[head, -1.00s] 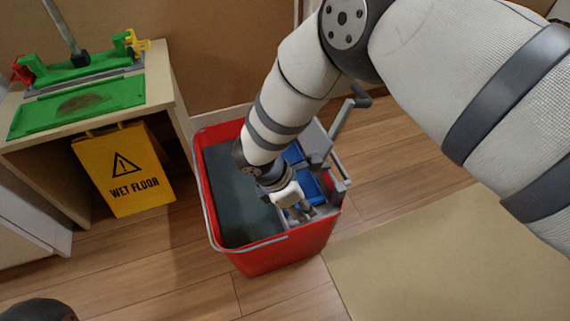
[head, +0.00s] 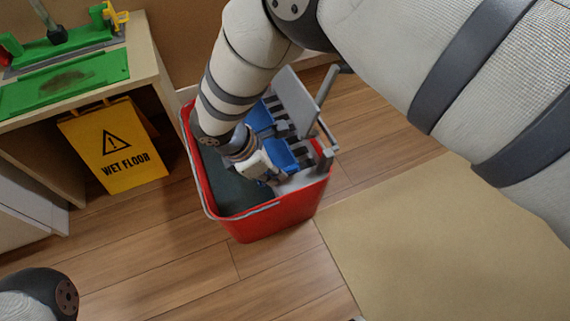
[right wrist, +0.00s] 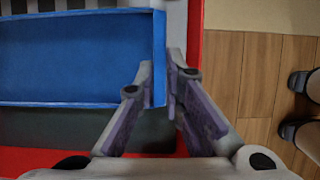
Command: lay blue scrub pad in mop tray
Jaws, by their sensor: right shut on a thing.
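A shallow blue piece with a raised rim (right wrist: 80,62) fills the upper left of the right wrist view. Blue parts (head: 281,156) also show inside the red bucket in the head view. I cannot tell whether the piece is the scrub pad or part of the bucket's fittings. My right gripper (head: 268,178) is down inside the bucket. In the right wrist view its fingers (right wrist: 162,78) are shut on the right rim of the blue piece. A green tray with a brown stain (head: 62,86) lies on the low table. My left gripper is out of view.
The red bucket (head: 272,222) stands on the wooden floor, with a grey wringer frame (head: 291,98) at its right side. A yellow wet-floor sign (head: 115,146) leans by the table (head: 150,60). A tan mat (head: 430,240) lies right of the bucket.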

